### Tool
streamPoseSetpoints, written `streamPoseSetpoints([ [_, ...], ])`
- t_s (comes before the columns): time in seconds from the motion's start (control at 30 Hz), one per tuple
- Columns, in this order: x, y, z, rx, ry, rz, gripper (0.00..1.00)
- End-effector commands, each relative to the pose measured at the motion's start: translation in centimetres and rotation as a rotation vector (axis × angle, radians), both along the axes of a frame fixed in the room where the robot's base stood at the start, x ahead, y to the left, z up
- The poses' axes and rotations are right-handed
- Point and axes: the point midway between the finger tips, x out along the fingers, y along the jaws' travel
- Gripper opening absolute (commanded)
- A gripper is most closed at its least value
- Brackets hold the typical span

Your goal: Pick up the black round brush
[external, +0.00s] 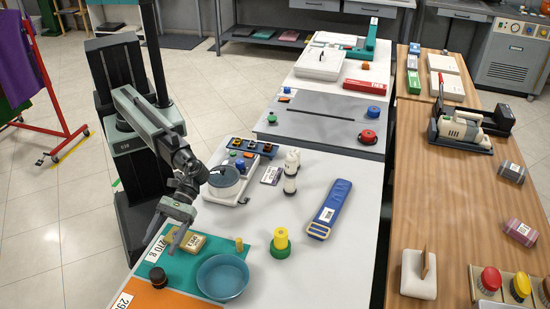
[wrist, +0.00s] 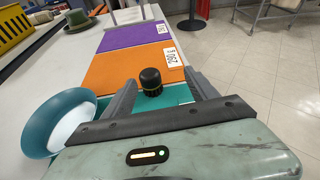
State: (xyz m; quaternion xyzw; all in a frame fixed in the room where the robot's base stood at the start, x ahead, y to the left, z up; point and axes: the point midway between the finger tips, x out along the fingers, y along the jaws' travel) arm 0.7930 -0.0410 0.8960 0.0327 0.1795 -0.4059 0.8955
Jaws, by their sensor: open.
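The black round brush (external: 157,277) stands on the teal mat (external: 215,245) near the orange mat. In the wrist view the brush (wrist: 151,78) has a rounded black top and a thin yellow band, and it shows between my two fingers, ahead of them. My gripper (external: 167,238) is open and empty. In the external view it is above the teal mat, up and to the right of the brush, apart from it. The underside of the brush is hidden.
A teal bowl (external: 222,278) stands close right of the brush. A tan block (external: 188,243) lies on the teal mat beneath my gripper, with a small yellow peg (external: 239,244) nearby. The orange mat (wrist: 120,70) beyond the brush is clear except for a label card.

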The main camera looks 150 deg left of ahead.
Motion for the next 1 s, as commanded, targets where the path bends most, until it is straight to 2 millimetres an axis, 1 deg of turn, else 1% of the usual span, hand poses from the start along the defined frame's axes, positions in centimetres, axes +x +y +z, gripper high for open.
streamPoseSetpoints([
  [0.03, 1.2, 0.4, -1.9, 0.029, -0.014, -0.009, 0.67],
  [0.07, 1.5, 0.6, -2.3, 0.046, -0.024, -0.013, 0.67],
  [0.13, 1.9, 1.0, -2.7, 0.07, -0.037, -0.018, 0.67],
  [0.27, 1.9, 1.0, -2.7, 0.082, -0.043, -0.021, 0.67],
  [0.5, 3.5, -0.7, -3.8, 0.084, -0.043, -0.024, 0.67],
  [0.67, 3.8, -1.1, -4.0, 0.084, -0.042, -0.024, 0.67],
  [0.77, 4.8, -1.9, -4.8, 0.084, -0.042, -0.025, 0.67],
  [0.9, 6.4, -3.6, -5.9, 0.084, -0.043, -0.026, 0.67],
  [1.0, 6.8, -4.2, -6.0, 0.084, -0.043, -0.024, 0.67],
])
